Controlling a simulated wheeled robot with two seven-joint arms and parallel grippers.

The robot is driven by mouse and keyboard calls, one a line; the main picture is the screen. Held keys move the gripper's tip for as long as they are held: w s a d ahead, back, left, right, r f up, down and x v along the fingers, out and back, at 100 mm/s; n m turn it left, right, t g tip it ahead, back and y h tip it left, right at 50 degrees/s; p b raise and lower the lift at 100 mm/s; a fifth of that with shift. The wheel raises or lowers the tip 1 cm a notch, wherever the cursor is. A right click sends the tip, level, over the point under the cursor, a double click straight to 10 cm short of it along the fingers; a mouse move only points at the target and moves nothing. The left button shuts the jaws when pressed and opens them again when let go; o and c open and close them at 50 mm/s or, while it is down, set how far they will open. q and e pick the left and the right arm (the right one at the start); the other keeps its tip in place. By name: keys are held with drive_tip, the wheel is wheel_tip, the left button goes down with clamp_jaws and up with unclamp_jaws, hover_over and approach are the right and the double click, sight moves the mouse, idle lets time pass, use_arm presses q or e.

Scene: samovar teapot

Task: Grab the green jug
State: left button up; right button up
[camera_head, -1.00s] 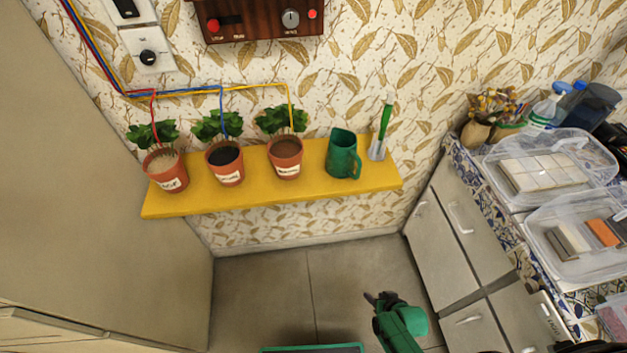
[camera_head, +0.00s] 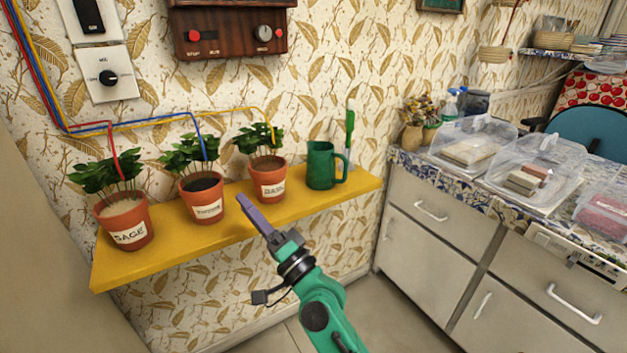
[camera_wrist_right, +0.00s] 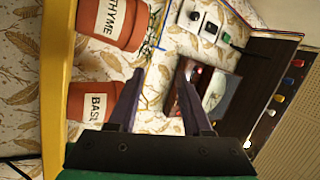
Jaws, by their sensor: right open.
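The green jug (camera_head: 320,166) stands upright on the right part of the yellow shelf (camera_head: 225,226), its handle to the right. My right gripper (camera_head: 256,217) is in front of the shelf, below and left of the jug and apart from it, pointing up and left. In the right wrist view the two purple fingers of my right gripper (camera_wrist_right: 158,100) are spread apart with nothing between them. The jug does not show in the right wrist view. My left gripper is not in view.
Sage (camera_head: 124,221), thyme (camera_head: 203,201) and basil (camera_head: 268,180) pots stand left of the jug. A control box (camera_head: 228,32) hangs above. A counter with clear boxes (camera_head: 472,140) is at right.

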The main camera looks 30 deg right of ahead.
sight(345, 173)
drive_tip(key=d+r+m+g+h, duration=0.25)
drive_tip(key=d+m+h, duration=0.45)
drive_tip(key=m+h, duration=0.55)
drive_tip(key=d+r+m+g+h, duration=0.25)
drive_tip(key=d+m+h, duration=0.6)
drive_tip(key=m, duration=0.75)
wheel_tip(345, 173, down, 7)
drive_tip(key=d+m+g, duration=0.2)
drive_tip(key=m+g, duration=0.6)
drive_tip(key=m, duration=0.1)
drive_tip(key=shift+h, duration=0.3)
drive_tip(key=x, duration=0.5)
drive_tip(key=f+x, duration=0.1)
drive_tip(key=x, duration=0.3)
drive_tip(key=p+x, duration=0.1)
drive_tip(key=x, duration=0.4)
drive_tip(key=shift+d+f, duration=0.4)
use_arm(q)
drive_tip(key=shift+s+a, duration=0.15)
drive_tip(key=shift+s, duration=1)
use_arm(e)
drive_tip(key=shift+s, duration=0.1)
clamp_jaws()
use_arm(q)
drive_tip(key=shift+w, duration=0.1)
use_arm(e)
drive_tip(key=shift+a+r, duration=0.1)
